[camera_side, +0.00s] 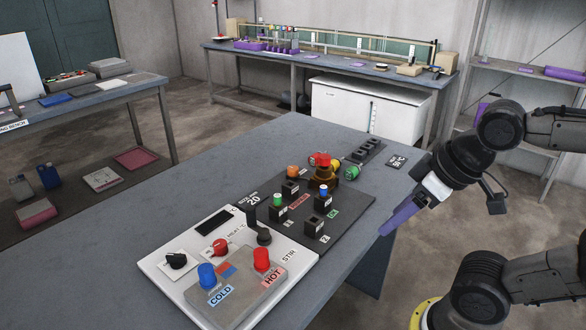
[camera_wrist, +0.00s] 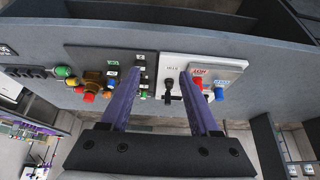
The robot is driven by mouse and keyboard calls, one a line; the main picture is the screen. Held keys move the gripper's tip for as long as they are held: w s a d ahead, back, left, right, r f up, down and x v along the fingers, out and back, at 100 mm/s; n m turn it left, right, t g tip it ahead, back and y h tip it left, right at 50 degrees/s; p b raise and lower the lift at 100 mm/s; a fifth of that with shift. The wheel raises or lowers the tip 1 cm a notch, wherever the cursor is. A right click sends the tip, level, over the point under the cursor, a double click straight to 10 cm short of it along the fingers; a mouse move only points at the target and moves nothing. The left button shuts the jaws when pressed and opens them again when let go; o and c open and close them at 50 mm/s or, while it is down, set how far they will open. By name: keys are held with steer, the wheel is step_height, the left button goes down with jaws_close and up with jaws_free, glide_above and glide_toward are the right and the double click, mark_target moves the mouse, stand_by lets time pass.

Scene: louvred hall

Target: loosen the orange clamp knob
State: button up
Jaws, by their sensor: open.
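The orange clamp knob (camera_side: 292,171) sits at the far left edge of a dark board (camera_side: 345,207) on the grey table. In the wrist view, a small orange shape (camera_wrist: 108,94) left of the left finger appears to be this knob. My gripper (camera_side: 384,231) is at the table's right edge in the side view, right of the board and apart from the knob. In the wrist view, my gripper (camera_wrist: 158,76) has two purple fingers spread with nothing held between them.
A brass valve (camera_side: 322,178) with red, yellow and green knobs stands near the orange knob. Black blocks, some with coloured caps, stand on the board. A white panel (camera_side: 165,268) with a black lever (camera_side: 264,236) and blue and red buttons lies nearby.

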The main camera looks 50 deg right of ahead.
steer(key=shift+o, duration=0.6)
steer(key=shift+s+m, duration=0.1)
steer(key=shift+m, duration=0.2)
steer(key=w+r+m, duration=0.7)
steer(key=w+r, duration=0.1)
steer(key=r, duration=0.4)
steer(key=w+d+r+m, duration=0.2)
steer(key=w+r, duration=0.2)
steer(key=w, duration=0.2)
steer(key=m+g, duration=0.6)
steer(key=m, duration=0.2)
glide_above(293, 168)
step_height(293, 168, down, 23)
steer(key=shift+w, duration=0.1)
steer(key=shift+d+f, duration=0.1)
steer(key=shift+f, duration=3.95)
